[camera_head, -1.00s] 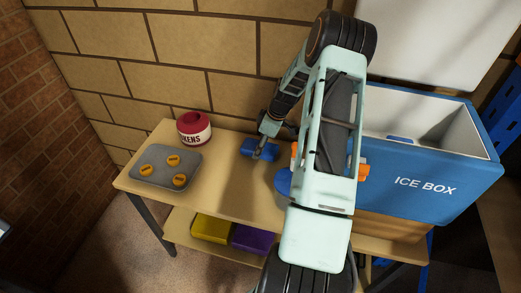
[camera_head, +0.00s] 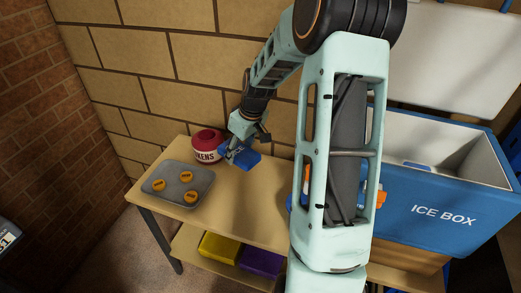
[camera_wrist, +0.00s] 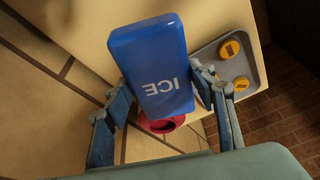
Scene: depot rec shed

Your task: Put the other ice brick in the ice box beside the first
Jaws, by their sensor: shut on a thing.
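A blue ice brick (camera_head: 246,157) is in my gripper (camera_head: 238,148), lifted above the bench top near the wall. In the wrist view the ice brick (camera_wrist: 155,65) shows its white ICE lettering between the two fingers of my gripper (camera_wrist: 165,103), which is shut on it. The blue ice box (camera_head: 440,205) stands at the right with its white lid open. A small patch of blue, the first ice brick (camera_head: 418,166), shows inside it. My arm hides the box's left end.
A red tokens pot (camera_head: 207,146) stands left of the held brick. A grey tray (camera_head: 172,196) with orange tokens lies at the bench's left end. Yellow (camera_head: 219,246) and purple (camera_head: 261,262) bins sit on the lower shelf. The brick wall is close behind.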

